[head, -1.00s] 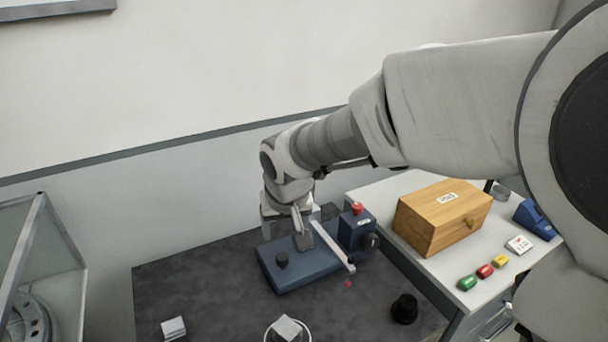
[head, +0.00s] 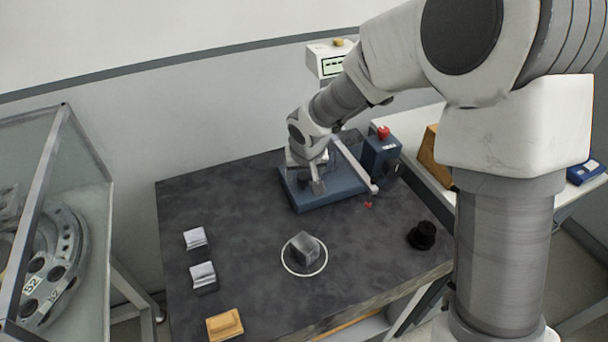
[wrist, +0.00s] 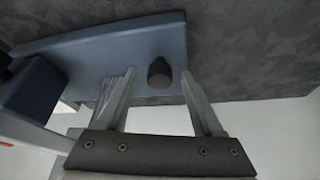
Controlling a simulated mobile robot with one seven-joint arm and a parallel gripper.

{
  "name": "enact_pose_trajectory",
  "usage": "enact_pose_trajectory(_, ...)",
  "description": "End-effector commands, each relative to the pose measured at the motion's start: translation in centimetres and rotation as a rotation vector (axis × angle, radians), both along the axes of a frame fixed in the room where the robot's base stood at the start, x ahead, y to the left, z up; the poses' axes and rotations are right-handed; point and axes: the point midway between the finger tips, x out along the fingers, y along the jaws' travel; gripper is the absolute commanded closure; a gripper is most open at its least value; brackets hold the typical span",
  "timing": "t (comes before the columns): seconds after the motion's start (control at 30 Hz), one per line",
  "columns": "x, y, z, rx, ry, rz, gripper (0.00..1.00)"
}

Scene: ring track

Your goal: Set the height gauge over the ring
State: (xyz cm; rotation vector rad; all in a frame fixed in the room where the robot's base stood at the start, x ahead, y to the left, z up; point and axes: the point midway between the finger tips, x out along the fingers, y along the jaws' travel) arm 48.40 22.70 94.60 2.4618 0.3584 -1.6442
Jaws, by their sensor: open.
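A blue device (head: 338,194), which I take for the height gauge, stands at the back of the dark table. It has a flat base, an upright block with a red knob (head: 383,132), and a pale bar (head: 354,166) reaching forward. A small red spot (head: 368,205) shows near the bar's front end. My gripper (head: 318,187) is open over the base. In the wrist view a dark round post (wrist: 159,78) on the base appears between the open fingers (wrist: 159,73); contact cannot be told. The white ring (head: 285,262) is on the table in front, with a grey block (head: 305,248) inside it.
Two small grey-white blocks (head: 195,238) (head: 203,275) and a wooden block (head: 225,325) are at the left. A black knob-like piece (head: 422,236) stands at the right. A glass case (head: 85,175) is left of the table. Bare table lies between ring and device.

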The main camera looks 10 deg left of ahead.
Motion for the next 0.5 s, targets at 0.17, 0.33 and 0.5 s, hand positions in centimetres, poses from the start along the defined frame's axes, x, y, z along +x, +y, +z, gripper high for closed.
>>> enact_pose_trajectory(0.17, 0.01, 0.00, 0.02, 0.000, 0.000, 0.000, 0.31)
enact_pose_trajectory(0.33, 0.00, -0.01, 0.03, 0.000, 0.000, 0.000, 0.58)
enact_pose_trajectory(0.5, -0.01, -0.01, 0.03, 0.000, 0.000, 0.000, 0.89)
